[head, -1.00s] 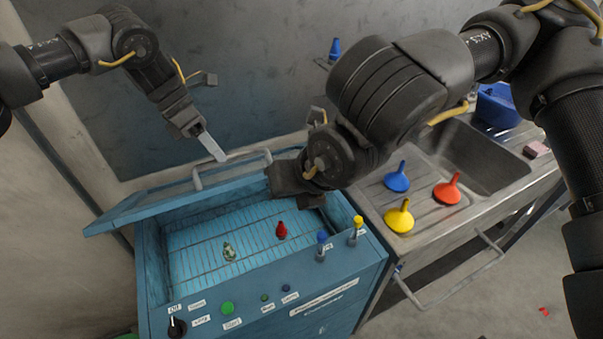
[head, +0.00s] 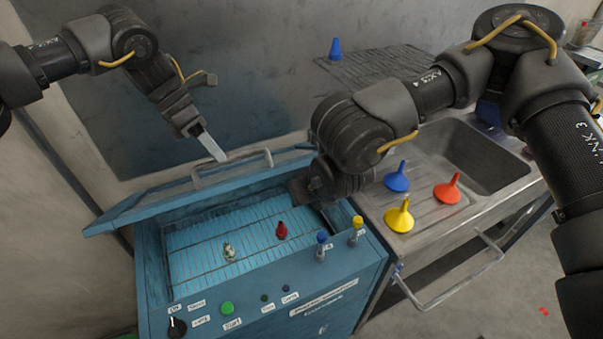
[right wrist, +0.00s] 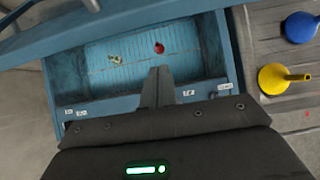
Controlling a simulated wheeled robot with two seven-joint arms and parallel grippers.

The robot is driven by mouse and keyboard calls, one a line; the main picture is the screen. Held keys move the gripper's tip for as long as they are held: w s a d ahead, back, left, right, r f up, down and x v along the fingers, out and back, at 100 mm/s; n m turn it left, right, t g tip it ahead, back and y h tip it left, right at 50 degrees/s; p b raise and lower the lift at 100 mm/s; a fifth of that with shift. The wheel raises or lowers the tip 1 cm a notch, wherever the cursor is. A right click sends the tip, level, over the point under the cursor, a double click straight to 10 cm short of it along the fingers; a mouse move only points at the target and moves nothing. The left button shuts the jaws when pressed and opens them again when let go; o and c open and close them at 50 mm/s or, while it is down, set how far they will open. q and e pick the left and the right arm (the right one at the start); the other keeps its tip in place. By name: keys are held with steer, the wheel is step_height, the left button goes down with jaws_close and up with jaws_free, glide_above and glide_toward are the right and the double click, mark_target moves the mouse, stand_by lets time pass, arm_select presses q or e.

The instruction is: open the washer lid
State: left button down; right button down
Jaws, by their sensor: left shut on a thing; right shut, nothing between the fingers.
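The blue washer (head: 260,290) stands in front with its lid (head: 140,207) raised and tilted back, so the ribbed inside shows. The lid has a grey bar handle (head: 258,155) on top. My left gripper (head: 217,152) comes down from the upper left and is shut on the handle bar. My right gripper is shut and empty; it shows in the right wrist view (right wrist: 158,75) over the washer's near side. In the head view its fingertips are mostly hidden by its own wrist, by the right end of the lid.
A wire shelf (head: 375,68) hangs on the wall.

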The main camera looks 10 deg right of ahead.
arm_select(q)
steer(key=shift+w+a+f, duration=0.15)
steer(key=shift+f, duration=0.1)
arm_select(e)
steer(key=shift+w+a+r, duration=0.2)
steer(key=shift+w+r, duration=0.45)
steer(key=shift+w, duration=0.05)
steer(key=shift+w+a+r, duration=0.2)
steer(key=shift+w+r, duration=0.45)
